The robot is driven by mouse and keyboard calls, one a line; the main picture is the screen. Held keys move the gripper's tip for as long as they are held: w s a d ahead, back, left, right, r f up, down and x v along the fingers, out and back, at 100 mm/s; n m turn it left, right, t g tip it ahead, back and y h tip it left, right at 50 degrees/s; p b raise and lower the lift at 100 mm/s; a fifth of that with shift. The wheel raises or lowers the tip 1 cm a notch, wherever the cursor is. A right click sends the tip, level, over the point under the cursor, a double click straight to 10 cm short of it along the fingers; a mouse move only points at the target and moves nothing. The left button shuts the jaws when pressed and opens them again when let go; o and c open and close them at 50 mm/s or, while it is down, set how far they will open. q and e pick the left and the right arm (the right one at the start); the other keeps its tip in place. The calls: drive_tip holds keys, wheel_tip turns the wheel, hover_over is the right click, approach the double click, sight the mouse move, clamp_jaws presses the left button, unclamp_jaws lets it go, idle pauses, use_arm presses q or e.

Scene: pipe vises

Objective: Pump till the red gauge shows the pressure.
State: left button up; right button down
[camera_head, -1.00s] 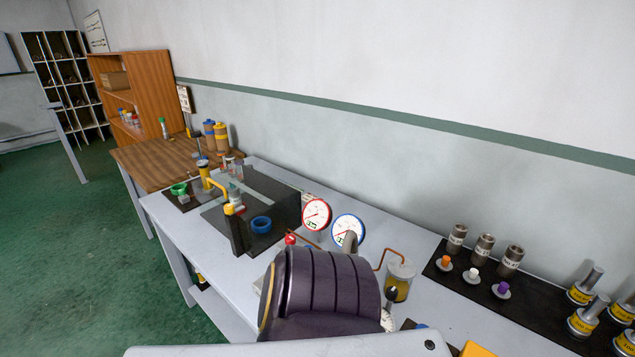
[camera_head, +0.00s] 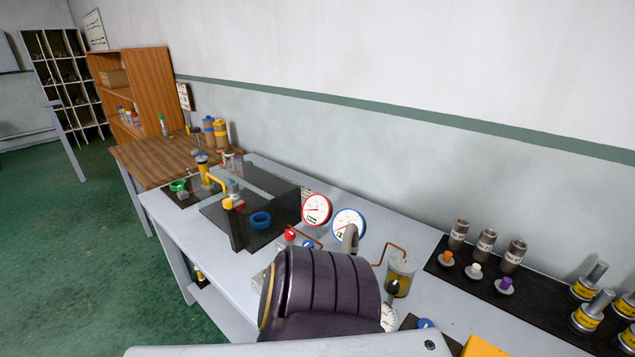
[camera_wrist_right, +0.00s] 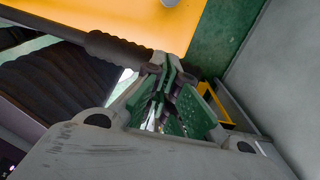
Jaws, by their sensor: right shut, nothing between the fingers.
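The red-rimmed gauge (camera_head: 316,209) stands on the bench in the head view. Its needle leans to the lower left, but its reading is too small to make out. A blue-rimmed gauge (camera_head: 348,223) stands to its right. A dark ribbed arm part of mine hides much of the equipment in front of the gauges. In the right wrist view, a black bar with a ribbed grip (camera_wrist_right: 118,47) runs in from the upper left and ends near the fingers. My right gripper (camera_wrist_right: 163,97), with green pads, is shut and empty beside it. My left gripper is out of view.
Red (camera_head: 290,234) and blue (camera_head: 308,244) knobs sit below the gauges. A clear container (camera_head: 402,274) with yellow liquid is at their right. A black board (camera_head: 452,276) holding metal cylinders lies farther right. A yellow block (camera_head: 482,348) is at the front edge.

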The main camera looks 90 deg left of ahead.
drive_tip(key=shift+w+d+f+b, duration=0.1)
drive_tip(key=shift+d+f+b, duration=0.1)
drive_tip(key=shift+f+b, duration=0.7)
drive_tip(key=shift+w+d+f+b, duration=0.15)
drive_tip(key=shift+f+b, duration=0.5)
drive_tip(key=shift+f, duration=0.6)
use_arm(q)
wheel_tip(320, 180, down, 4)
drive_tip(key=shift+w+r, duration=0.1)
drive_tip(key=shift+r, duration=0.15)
use_arm(e)
drive_tip(key=shift+f, duration=0.2)
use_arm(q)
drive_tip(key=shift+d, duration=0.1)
